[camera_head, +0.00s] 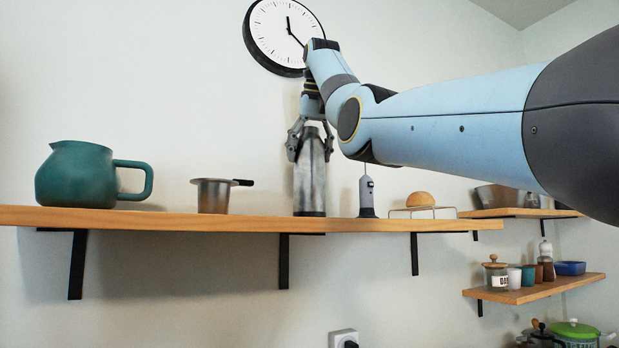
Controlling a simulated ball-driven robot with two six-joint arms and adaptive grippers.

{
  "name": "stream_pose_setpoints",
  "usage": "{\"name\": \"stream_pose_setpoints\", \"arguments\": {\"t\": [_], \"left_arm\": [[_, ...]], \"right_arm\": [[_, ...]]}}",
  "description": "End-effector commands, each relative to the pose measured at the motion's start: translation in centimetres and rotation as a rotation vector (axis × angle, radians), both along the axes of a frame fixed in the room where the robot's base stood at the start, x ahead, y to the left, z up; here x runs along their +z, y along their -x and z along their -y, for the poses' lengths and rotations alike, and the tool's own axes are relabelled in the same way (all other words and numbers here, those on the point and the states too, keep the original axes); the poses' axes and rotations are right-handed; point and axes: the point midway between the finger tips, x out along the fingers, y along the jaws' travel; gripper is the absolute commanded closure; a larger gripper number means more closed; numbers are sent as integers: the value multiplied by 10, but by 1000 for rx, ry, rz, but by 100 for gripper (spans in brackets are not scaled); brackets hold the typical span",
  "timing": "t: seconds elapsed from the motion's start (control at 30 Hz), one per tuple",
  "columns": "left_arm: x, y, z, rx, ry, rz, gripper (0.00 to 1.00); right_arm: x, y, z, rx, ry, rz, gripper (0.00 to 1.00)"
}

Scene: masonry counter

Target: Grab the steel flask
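The steel flask (309,188) stands upright on the long wooden shelf (250,222), near its middle. It is a tall grey metal cylinder with a dark band at its foot. My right gripper (310,152) points down over the flask, with one finger on each side of its upper part. The fingers are spread about as wide as the flask, and I cannot tell whether they touch it. My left gripper is not in view.
On the shelf stand a teal jug (78,175), a small metal pot (213,195), a grey handheld tool (367,192) close right of the flask, and a wire rack (422,212) with a bun (420,199). A clock (272,38) hangs above.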

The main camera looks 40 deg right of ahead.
Motion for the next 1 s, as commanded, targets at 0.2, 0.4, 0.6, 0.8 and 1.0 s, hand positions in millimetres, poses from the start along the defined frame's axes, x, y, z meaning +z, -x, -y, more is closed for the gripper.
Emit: {"name": "stream_pose_setpoints", "arguments": {"t": [0.2,0.4,0.6,0.8,1.0], "left_arm": [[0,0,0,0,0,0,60],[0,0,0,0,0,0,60],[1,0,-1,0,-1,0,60],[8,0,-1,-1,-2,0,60],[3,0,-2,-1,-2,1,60]], "right_arm": [[0,0,0,0,0,0,81],[1,0,0,0,1,2,90],[5,0,0,0,0,2,90],[28,0,-1,2,0,4,90],[55,23,11,-3,0,7,90]]}}
